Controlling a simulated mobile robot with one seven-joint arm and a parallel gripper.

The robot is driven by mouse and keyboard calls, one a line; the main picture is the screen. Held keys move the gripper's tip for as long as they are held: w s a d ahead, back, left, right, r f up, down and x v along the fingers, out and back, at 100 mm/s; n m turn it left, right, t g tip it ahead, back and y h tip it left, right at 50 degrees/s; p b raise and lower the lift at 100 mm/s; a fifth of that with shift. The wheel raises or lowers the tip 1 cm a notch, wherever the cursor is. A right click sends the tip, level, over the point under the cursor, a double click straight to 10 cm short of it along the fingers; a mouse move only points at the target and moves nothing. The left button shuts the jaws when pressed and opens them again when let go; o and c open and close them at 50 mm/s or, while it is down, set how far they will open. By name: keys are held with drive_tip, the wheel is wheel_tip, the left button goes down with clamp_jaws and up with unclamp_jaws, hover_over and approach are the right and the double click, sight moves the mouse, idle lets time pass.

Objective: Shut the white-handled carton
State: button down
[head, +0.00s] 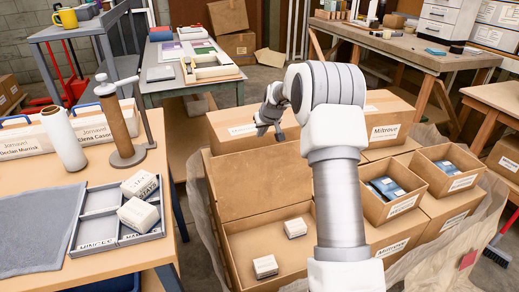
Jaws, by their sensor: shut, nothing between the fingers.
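An open brown carton (240,240) stands in the lower middle, with its wide lid (250,185) raised at the back. Two small white boxes (295,227) lie inside it, apart from each other. I see no white handle on this carton; my arm hides part of its right side. My gripper (262,131) is shut and empty, beyond the raised lid's top edge and in front of a closed, labelled carton. Whether it touches either one I cannot tell.
Open cartons (394,205) with packets stand right of my arm. The left table (110,262) holds a grey tray (77,240), white boxes, a bottle (65,140) and a brown cylinder (116,120). A workbench (415,55) stands behind. Wrapping paper surrounds the cartons.

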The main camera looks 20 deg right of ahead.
drive_tip(key=shift+w+f+b, duration=0.3)
drive_tip(key=shift+f+b, duration=0.1)
drive_tip(key=shift+f, duration=0.95)
drive_tip(key=shift+w+f+b, duration=0.25)
drive_tip(key=shift+f+b, duration=0.1)
drive_tip(key=shift+f, duration=0.95)
drive_tip(key=shift+w+f+b, duration=0.3)
drive_tip(key=shift+f+b, duration=0.1)
drive_tip(key=shift+f, duration=0.95)
drive_tip(key=shift+s, duration=0.1)
